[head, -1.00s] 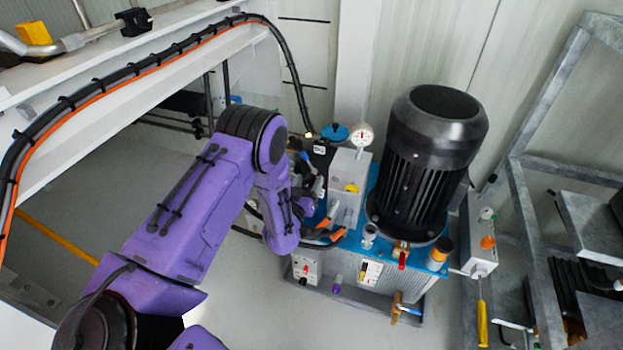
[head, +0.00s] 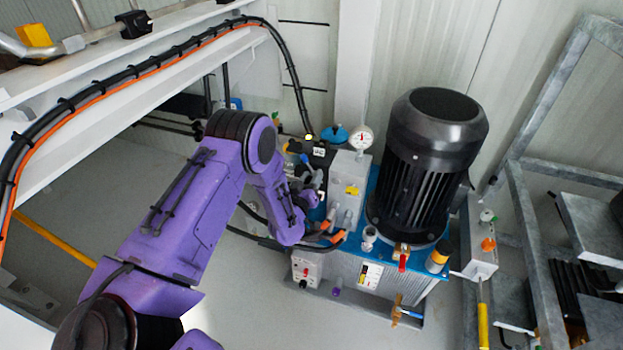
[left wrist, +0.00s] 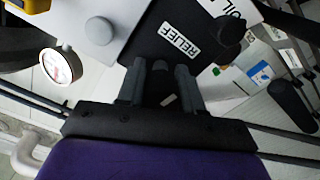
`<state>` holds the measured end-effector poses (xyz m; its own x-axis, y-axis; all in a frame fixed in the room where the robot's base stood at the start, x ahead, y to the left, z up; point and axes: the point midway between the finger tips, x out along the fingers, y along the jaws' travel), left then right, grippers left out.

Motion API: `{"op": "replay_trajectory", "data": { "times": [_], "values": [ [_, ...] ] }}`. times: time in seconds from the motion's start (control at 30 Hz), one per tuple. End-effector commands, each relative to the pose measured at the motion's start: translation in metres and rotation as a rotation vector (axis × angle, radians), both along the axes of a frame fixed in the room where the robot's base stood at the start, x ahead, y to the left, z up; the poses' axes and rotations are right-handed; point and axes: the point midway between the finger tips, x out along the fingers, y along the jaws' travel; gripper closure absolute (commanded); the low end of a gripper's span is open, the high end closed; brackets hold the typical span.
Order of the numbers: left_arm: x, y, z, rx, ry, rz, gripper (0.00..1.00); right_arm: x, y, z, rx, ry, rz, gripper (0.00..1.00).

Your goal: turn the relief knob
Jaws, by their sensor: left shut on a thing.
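In the left wrist view my left gripper (left wrist: 160,88) points at a black block (left wrist: 160,36) that carries a white RELIEF label (left wrist: 180,41). The dark relief knob (left wrist: 160,73) shows between the two grey fingers, which are shut on it. The knob's lower part is hidden by the gripper body. In the head view my left gripper (head: 308,178) is at the left side of the pump unit, partly hidden by my purple arm. The knob cannot be made out there. My right gripper is not in view.
A pressure gauge (head: 361,138) and a grey manifold block (head: 347,185) stand close right of the gripper. A black motor (head: 428,160) stands on the blue-topped tank. Black and orange hoses run below my wrist. A white beam (head: 130,75) with cables is at upper left.

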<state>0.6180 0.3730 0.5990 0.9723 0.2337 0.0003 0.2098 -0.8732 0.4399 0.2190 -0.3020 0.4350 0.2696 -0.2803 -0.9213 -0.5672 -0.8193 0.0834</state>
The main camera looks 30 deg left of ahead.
Motion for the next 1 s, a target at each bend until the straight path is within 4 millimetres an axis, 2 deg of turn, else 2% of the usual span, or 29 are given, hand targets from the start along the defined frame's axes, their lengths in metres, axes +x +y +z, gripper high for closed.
{"op": "replay_trajectory", "data": {
  "times": [0.13, 0.4, 0.43, 0.5, 0.83, 0.93, 1.0],
  "values": [
    [-0.001, 0.001, -0.001, -0.120, -0.028, 0.002, 0.95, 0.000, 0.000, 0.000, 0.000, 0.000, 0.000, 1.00],
    [-0.001, 0.001, -0.001, -0.133, -0.030, 0.001, 0.95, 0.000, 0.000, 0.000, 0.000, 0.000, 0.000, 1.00],
    [-0.001, 0.001, -0.001, -0.132, -0.030, 0.001, 0.61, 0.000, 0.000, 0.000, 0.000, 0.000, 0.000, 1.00],
    [-0.001, 0.001, -0.001, -0.132, -0.030, 0.001, 0.39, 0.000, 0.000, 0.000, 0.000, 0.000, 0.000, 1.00],
    [-0.004, -0.001, -0.001, -0.131, -0.029, 0.000, 0.39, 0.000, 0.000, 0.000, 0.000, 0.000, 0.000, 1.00],
    [-0.018, -0.005, -0.001, -0.132, -0.026, -0.003, 0.39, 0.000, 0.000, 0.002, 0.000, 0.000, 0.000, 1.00],
    [-0.034, -0.008, -0.001, -0.131, -0.025, -0.002, 0.39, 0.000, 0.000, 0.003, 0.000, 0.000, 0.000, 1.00]
  ]
}}
